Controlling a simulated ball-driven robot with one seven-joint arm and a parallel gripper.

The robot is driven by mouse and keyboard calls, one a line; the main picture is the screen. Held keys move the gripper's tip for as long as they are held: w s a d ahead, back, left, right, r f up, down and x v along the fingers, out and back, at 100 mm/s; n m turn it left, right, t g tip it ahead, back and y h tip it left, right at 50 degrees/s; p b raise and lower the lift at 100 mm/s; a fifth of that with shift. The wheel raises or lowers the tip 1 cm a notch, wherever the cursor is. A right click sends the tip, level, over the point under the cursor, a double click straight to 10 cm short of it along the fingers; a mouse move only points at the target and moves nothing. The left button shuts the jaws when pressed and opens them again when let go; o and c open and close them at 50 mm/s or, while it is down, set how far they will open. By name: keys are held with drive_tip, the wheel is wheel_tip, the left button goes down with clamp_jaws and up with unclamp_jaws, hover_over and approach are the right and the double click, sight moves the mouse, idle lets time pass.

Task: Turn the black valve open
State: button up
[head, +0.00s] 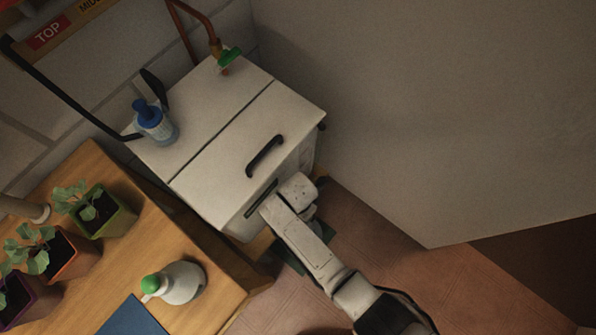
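A black paddle-shaped handle (154,89) stands at the back left of the white cabinet, near the end of a black pipe (68,97). It looks like the black valve, but its joint with the pipe is partly hidden by a blue-capped bottle. A green valve handle (230,56) sits on a copper pipe at the back of the cabinet. My white arm reaches from the bottom right to the cabinet's front, well away from the black handle. My gripper's fingers do not show; they are hidden beyond or below the arm's last visible links.
The white cabinet (225,135) has a black bar handle (265,156) on its top. The blue-capped bottle (155,124) stands close to the black handle. A wooden table (135,245) at left holds potted seedlings and a spray bottle (180,283). A grey wall (440,120) bounds the right.

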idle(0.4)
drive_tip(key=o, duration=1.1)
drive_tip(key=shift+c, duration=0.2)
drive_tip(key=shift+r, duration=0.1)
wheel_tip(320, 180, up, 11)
drive_tip(key=p, duration=0.1)
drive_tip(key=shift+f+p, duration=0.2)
drive_tip(key=shift+p, duration=0.2)
